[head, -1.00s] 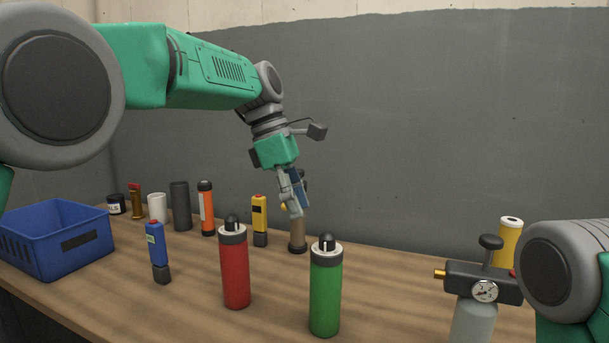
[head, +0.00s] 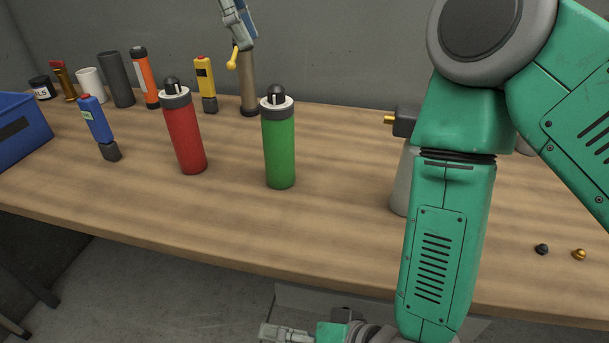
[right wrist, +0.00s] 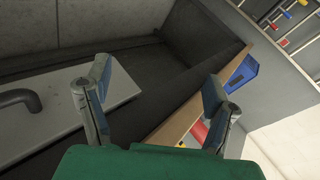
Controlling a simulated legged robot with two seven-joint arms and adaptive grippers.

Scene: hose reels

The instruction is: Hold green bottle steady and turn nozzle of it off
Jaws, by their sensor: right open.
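The green bottle (head: 279,148) stands upright on the wooden table, with a dark and white collar and a black nozzle (head: 276,93) on top. Nothing touches it. My left gripper (head: 240,42) is behind and left of it, close to the top of a brown cylinder (head: 249,85); the view does not show whether it grips anything. A small yellow piece (head: 232,59) shows at its fingertips. My right gripper (head: 268,333) is low, beyond the table's front edge, partly cut off in the head view. In the right wrist view its fingers (right wrist: 155,100) are apart and empty.
A red bottle (head: 184,135) stands left of the green one. My right arm partly hides a grey canister (head: 400,190). The table in front of the green bottle is clear.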

